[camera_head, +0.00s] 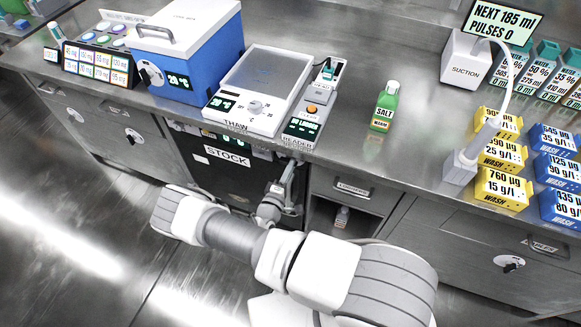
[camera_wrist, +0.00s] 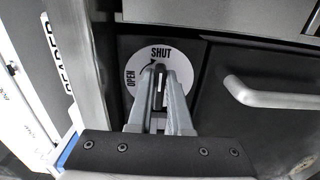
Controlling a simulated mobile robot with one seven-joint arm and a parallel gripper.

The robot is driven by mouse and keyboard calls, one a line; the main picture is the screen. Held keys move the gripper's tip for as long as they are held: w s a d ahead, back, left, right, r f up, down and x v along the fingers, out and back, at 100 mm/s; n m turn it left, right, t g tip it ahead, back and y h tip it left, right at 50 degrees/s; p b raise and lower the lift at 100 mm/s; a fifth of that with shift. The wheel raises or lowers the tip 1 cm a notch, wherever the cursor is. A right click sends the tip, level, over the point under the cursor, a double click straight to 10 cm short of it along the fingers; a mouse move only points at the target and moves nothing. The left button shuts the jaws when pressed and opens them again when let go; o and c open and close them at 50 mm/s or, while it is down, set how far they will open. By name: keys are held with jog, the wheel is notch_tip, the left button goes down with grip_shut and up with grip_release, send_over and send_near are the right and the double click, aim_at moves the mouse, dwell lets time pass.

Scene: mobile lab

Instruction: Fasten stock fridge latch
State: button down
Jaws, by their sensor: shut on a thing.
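The stock fridge (camera_head: 228,178) is the dark-fronted unit with the STOCK label under the bench in the head view. Its latch (camera_wrist: 182,57) shows in the wrist view as a round white dial marked OPEN at the left and SHUT at the top. My gripper (camera_wrist: 160,80) is shut on the latch handle at the dial's middle. A small dark pointer shows between the two words, nearer SHUT; the fingers hide much of the handle and the dial's lower part. In the head view my gripper (camera_head: 287,178) is at the fridge's right edge, and the dial is hidden.
The bench edge overhangs just above my gripper. The thaw plate (camera_head: 262,80) and reader (camera_head: 308,112) stand on the bench above.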

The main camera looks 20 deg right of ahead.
jog(key=c, duration=0.8)
grip_release()
jog(key=shift+c, duration=0.2)
jog(key=v, duration=1.7)
jog(key=shift+s+a, duration=0.15)
